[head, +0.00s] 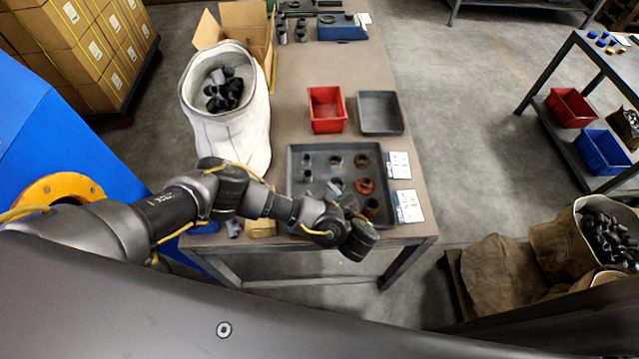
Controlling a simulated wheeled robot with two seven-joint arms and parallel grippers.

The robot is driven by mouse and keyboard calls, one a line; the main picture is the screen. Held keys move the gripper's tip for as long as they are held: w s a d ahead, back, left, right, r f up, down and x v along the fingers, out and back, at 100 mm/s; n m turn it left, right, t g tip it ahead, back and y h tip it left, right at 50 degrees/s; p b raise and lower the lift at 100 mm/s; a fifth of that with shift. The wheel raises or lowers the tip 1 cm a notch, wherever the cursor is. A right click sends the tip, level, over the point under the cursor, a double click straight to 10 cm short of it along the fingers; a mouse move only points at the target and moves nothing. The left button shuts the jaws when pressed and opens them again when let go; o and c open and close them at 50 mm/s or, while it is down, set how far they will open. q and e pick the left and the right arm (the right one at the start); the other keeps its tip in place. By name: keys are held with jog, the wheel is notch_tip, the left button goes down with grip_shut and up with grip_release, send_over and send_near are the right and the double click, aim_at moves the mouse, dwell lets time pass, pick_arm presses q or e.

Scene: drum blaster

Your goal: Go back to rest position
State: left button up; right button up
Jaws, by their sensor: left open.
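My left arm comes in from the left and reaches over the front edge of the table (300,75). My left gripper (338,192) is open at the end of this arm, over the front part of a dark grey tray (296,158). The tray holds several small dark and rust-brown pipe fittings, among them a brown one (364,186). The wrist hides part of the tray's front edge. I see nothing held in the jaws, though they are small and partly hidden here. My right gripper is not in view.
Behind the tray stand a red bin (327,110) and a grey bin (380,113). A white sack (246,135) of black fittings stands left, before an open cardboard box (244,22). White cards (398,165) lie right of the tray.

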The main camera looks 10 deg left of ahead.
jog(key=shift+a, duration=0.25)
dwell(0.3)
